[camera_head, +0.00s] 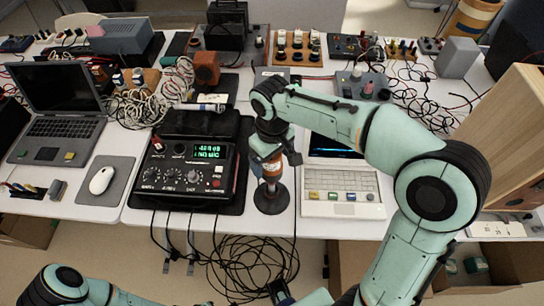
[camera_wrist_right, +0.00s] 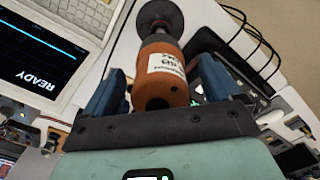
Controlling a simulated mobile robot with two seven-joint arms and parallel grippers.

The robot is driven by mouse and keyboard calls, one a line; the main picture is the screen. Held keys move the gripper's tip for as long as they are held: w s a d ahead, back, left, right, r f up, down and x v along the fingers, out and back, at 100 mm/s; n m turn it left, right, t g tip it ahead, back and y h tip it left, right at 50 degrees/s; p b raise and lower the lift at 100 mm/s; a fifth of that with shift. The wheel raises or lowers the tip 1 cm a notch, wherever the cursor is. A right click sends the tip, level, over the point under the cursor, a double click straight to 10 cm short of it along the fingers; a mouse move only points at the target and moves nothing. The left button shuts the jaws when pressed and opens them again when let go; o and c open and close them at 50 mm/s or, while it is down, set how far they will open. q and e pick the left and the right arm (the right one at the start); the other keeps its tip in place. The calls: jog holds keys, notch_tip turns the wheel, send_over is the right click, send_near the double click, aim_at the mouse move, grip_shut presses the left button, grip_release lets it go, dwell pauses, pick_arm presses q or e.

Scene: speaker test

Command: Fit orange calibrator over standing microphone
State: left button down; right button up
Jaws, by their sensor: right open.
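The orange calibrator (camera_wrist_right: 165,72) is an orange cylinder with a white label, and it shows between the fingers of my right gripper (camera_wrist_right: 160,88) in the wrist view. The fingers stand apart on either side of it. In the head view, the calibrator (camera_head: 272,169) is upright on a stand with a round dark base (camera_head: 271,202), below my right gripper (camera_head: 267,157). The stand also shows in the wrist view (camera_wrist_right: 160,16). No microphone body shows between calibrator and base; whether one is inside is hidden. My left arm is at the bottom left; its gripper's state is unclear.
A black meter (camera_head: 183,172) with a green display stands left of the stand. A white instrument (camera_head: 342,205) with a screen stands to the right. A laptop (camera_head: 58,125) and mouse (camera_head: 102,180) are at the left. Cables (camera_head: 248,262) hang at the table's front edge.

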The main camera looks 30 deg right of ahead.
pick_arm(q)
jog(key=r, duration=0.1)
jog(key=w+r+p, duration=0.1)
jog(key=r+p, duration=0.1)
jog(key=shift+w, duration=0.25)
pick_arm(e)
notch_tip(320, 180, up, 13)
jog(key=shift+r, duration=0.2)
pick_arm(q)
jog(key=shift+s, duration=0.1)
pick_arm(e)
jog(key=shift+f, duration=0.1)
